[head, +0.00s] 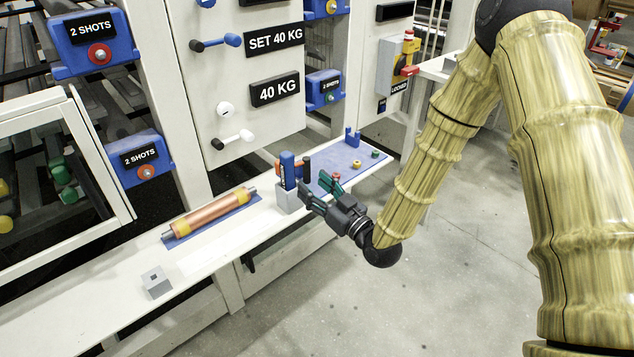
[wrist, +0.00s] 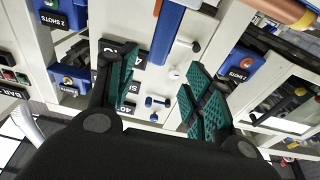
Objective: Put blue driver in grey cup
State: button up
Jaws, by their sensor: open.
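The blue driver (head: 287,170) stands upright in the head view, its lower end inside or just behind the grey cup (head: 286,198) on the white ledge. I cannot see the cup's inside. My gripper (head: 312,189) is to the right of the driver and cup, its teal-padded fingers spread and empty, pointing toward them. In the wrist view, the blue driver (wrist: 166,35) shows beyond and between the fingertips of my gripper (wrist: 165,62), with no finger touching it.
An orange-and-black item (head: 304,167) is close behind the driver. A blue mat (head: 345,165) with small coloured pieces lies to the right. A copper roller (head: 211,215) and a grey block with a hole (head: 156,282) are to the left. The wall panel (head: 235,105) has protruding handles.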

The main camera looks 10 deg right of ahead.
jog(key=s+d+f+m+g+h, duration=0.2)
jog(key=s+d+f+g+h, duration=0.15)
jog(key=s+f, duration=0.7)
jog(key=s+d+f+m+g+h, duration=0.25)
jog(key=s+f+g, duration=0.2)
jog(key=f, duration=1.05)
jog(key=s+d+f+m+g+h, duration=0.1)
jog(key=s+d+f+g, duration=0.1)
jog(key=s, duration=0.7)
jog(key=s+d+f+m+g+h, duration=0.1)
jog(key=s+d+f+g+h, duration=0.1)
jog(key=s, duration=0.7)
jog(key=s+d+f+m+g+h, duration=0.1)
jog(key=s+d+f+g, duration=0.3)
jog(key=s, duration=0.5)
notch_tip(320, 180, down, 2)
jog(key=shift+d+f+h, duration=0.1)
jog(key=shift+d+h, duration=0.5)
jog(key=shift+d, duration=0.35)
notch_tip(320, 180, up, 12)
jog(key=p, duration=1.1)
jog(key=shift+f, duration=0.25)
